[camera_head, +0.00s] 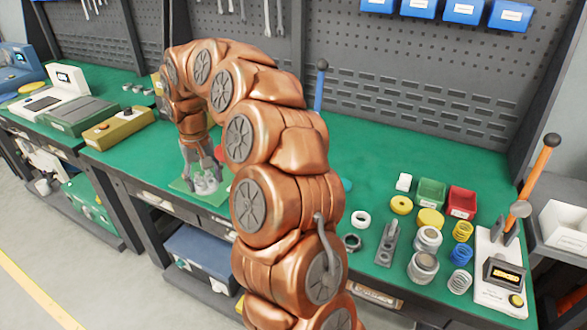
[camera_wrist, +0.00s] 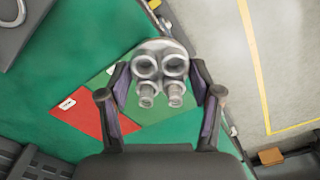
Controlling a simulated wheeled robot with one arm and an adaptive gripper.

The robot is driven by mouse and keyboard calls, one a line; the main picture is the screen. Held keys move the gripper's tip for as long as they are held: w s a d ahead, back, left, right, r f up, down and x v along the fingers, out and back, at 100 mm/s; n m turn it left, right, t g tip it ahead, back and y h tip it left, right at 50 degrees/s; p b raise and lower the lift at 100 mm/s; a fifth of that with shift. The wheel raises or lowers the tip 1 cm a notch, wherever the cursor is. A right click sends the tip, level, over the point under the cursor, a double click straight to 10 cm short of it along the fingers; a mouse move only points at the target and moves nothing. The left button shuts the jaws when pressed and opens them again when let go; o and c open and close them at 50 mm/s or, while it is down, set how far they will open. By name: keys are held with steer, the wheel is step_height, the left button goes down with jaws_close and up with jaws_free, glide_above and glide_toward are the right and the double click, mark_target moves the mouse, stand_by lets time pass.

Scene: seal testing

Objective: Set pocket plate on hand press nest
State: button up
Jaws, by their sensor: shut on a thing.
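My gripper (camera_head: 201,176) is over the left part of the green bench, near its front edge. Another lever device with an orange handle (camera_head: 546,154) stands on a white base at the right. I cannot tell which is the hand press.
A green square (camera_wrist: 105,83) and a red square (camera_wrist: 88,118) lie under the gripper. Several rings, springs and a red bin (camera_head: 461,202) crowd the right of the bench. A yellow box (camera_head: 117,128) stands to the left. My arm hides the bench middle.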

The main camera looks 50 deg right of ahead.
steer(key=s+d+m, duration=0.1)
steer(key=s+d, duration=0.3)
steer(key=d, duration=0.2)
steer(key=s+d+m+p, duration=0.1)
steer(key=s+d+m, duration=0.1)
steer(key=s+d, duration=0.2)
steer(key=s+d+f+m, duration=0.1)
steer(key=s+d, duration=0.3)
steer(key=d, duration=0.4)
steer(key=shift+s+d+f+m, duration=0.1)
steer(key=shift+s+d+m, duration=0.15)
steer(key=shift+m, duration=0.45)
steer(key=shift+s+d, duration=0.35)
steer(key=shift+d, duration=0.1)
steer(key=shift+f, duration=2.15)
steer(key=shift+f+b, duration=1)
steer(key=shift+b, duration=0.05)
steer(key=o, duration=1.3)
